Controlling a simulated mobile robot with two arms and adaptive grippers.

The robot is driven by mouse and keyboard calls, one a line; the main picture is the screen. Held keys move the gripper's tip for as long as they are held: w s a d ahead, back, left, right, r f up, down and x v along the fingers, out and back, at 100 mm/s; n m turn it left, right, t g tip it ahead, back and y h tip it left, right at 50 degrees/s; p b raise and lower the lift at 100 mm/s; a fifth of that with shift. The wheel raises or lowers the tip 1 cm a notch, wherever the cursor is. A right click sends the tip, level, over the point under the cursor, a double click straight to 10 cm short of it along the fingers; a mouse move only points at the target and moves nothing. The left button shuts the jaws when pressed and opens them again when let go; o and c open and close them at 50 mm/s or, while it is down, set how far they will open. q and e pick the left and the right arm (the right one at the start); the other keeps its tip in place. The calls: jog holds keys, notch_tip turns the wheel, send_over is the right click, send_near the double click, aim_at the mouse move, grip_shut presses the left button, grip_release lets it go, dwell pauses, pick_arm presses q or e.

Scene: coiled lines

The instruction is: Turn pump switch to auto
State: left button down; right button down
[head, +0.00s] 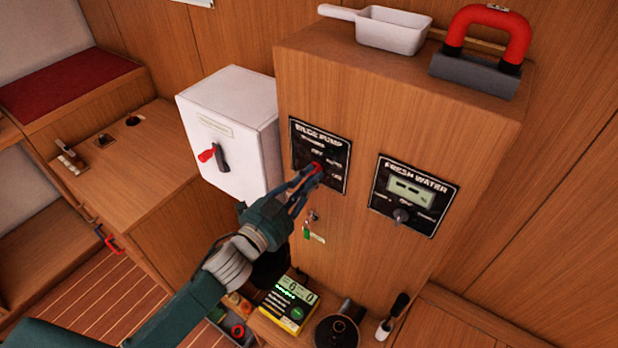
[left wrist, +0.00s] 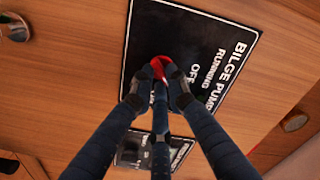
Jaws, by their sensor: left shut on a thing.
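The bilge pump panel (head: 335,145) is a black plate on the front of the wooden cabinet, labelled BILGE PUMP, with the word OFF readable. It fills the middle of the left wrist view (left wrist: 206,32). Its red switch knob (left wrist: 158,64) sits on the panel. My left gripper (head: 314,172) is at the panel with its fingers closed around the red knob. In the left wrist view its dark fingers (left wrist: 160,84) hide most of the knob, so its pointing direction cannot be told. My right gripper is not in view.
A fresh water panel (head: 412,196) is to the right on the same cabinet. A white box (head: 232,130) with a red-tipped switch is left. A key with a green tag (head: 308,231) hangs below.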

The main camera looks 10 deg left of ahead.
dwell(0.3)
pick_arm(q)
jog(key=c, duration=1.7)
grip_release()
jog(key=v, duration=1.2)
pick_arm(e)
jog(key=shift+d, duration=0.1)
